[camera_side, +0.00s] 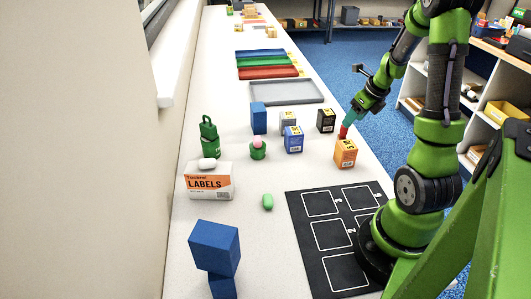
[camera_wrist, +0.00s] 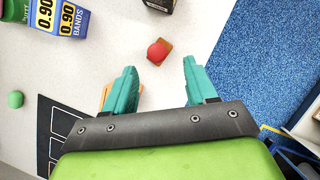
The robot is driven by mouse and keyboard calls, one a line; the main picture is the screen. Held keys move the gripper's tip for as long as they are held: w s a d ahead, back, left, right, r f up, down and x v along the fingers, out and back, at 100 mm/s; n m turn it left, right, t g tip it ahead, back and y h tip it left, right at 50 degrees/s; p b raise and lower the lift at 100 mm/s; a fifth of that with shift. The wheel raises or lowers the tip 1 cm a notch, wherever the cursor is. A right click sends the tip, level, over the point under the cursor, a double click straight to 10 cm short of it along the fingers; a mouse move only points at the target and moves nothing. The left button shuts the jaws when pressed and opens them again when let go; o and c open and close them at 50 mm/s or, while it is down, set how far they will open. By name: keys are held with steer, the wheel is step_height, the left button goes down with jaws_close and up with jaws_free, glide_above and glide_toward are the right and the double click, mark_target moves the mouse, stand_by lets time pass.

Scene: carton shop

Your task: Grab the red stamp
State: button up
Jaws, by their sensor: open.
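The red stamp (camera_wrist: 157,52) has a round red knob on a brown base and stands on the pale bench. In the wrist view it lies just beyond my fingertips, between their lines. In the side view the red stamp (camera_side: 343,132) shows just below my teal fingers, behind an orange carton (camera_side: 345,154), which hides its lower part. My gripper (camera_wrist: 160,62) is open and empty, with a finger to either side. In the side view my gripper (camera_side: 349,119) points down at the stamp; I cannot tell the exact gap.
A black carton (camera_side: 326,120), blue carton (camera_side: 293,139) and blue block (camera_side: 258,117) stand left of the stamp. A black marked mat (camera_side: 293,215) lies in front, a grey tray (camera_side: 287,92) behind. The bench's right edge is close, with blue carpet (camera_wrist: 270,60) beyond.

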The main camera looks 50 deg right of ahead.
mark_target(343, 134)
steer(key=shift+w+x, duration=0.2)
steer(key=shift+x, duration=1.3)
steer(key=shift+w+x, duration=0.2)
steer(key=shift+x, duration=1.3)
steer(key=shift+a+r, duration=0.1)
steer(key=shift+r, duration=0.1)
jaws_close()
